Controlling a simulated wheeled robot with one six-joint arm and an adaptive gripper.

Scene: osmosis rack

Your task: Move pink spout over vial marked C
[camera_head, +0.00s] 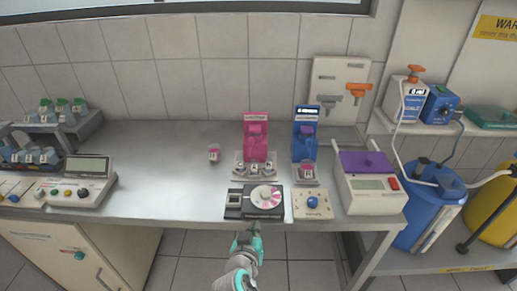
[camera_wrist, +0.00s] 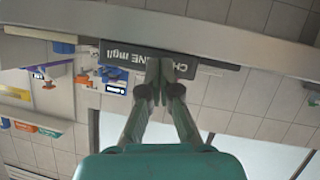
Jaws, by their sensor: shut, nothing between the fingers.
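The pink dispenser (camera_head: 256,120) stands upright at the back middle of the bench, in the head view. Its pink spout sits low on the front, too small to make out clearly. Several small vials (camera_head: 254,169) stand in a row in a holder before it; their letters are not readable, so I cannot tell which is C or which one the spout is over. My gripper (camera_head: 250,233) is at the bench's front edge, apart from the dispenser. In the wrist view my gripper (camera_wrist: 157,88) is shut and empty, in front of a black panel lettered CHLORINE mg/l (camera_wrist: 125,60).
A round-dial box (camera_head: 263,199) lies between my gripper and the vials. A blue dispenser (camera_head: 305,130) and a purple-topped device (camera_head: 370,182) stand to the right. A loose vial (camera_head: 214,153) stands left. The left-middle bench (camera_head: 165,175) is clear.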

